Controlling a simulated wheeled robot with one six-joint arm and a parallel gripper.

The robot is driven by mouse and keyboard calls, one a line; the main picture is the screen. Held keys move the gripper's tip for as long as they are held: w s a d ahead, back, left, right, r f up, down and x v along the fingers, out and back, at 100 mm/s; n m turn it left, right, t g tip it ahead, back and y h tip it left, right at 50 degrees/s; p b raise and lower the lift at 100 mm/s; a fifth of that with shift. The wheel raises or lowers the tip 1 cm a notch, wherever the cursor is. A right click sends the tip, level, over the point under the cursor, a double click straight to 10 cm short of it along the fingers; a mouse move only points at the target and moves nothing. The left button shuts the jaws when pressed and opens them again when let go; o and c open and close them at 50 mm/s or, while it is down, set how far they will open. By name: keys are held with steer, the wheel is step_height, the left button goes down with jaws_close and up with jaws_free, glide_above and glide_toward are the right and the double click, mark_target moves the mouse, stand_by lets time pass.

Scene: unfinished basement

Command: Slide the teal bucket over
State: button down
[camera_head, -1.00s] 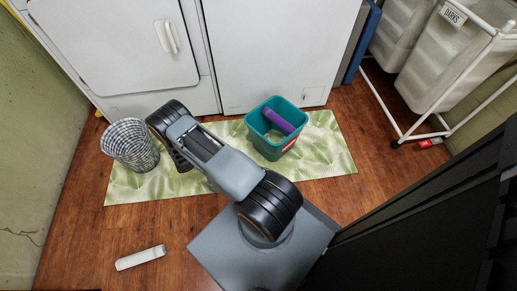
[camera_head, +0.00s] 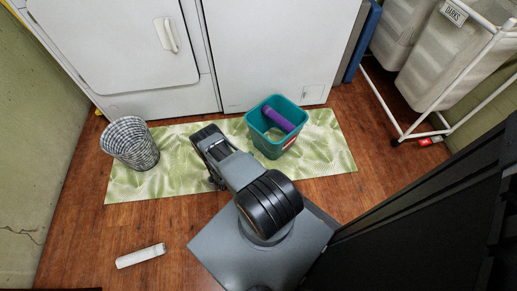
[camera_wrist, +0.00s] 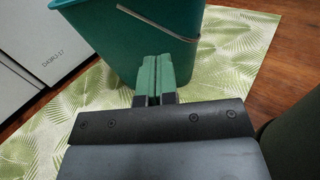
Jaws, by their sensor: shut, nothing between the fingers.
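The teal bucket (camera_head: 268,148) stands upright on the leaf-patterned mat in front of the white appliances, with a purple cylinder (camera_head: 279,120) inside it. In the wrist view the bucket (camera_wrist: 125,40) fills the top middle, its thin handle hanging across its side. My gripper (camera_wrist: 154,62) is shut and empty, its green fingertips side by side pointing at the bucket's wall. They overlap the bucket's lower part in that view; I cannot tell whether they touch it. In the head view my arm hides most of the gripper, to the left of the bucket.
The green-and-white mat (camera_head: 325,150) lies under the bucket. A woven basket (camera_head: 130,145) stands at its left end. A white bottle (camera_head: 140,256) lies on the wooden floor. A white-framed laundry hamper (camera_head: 440,70) stands at right. The mat right of the bucket is clear.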

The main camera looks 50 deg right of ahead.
steer(key=d+b, duration=0.1)
steer(key=d, duration=0.5)
steer(key=shift+d, duration=0.4)
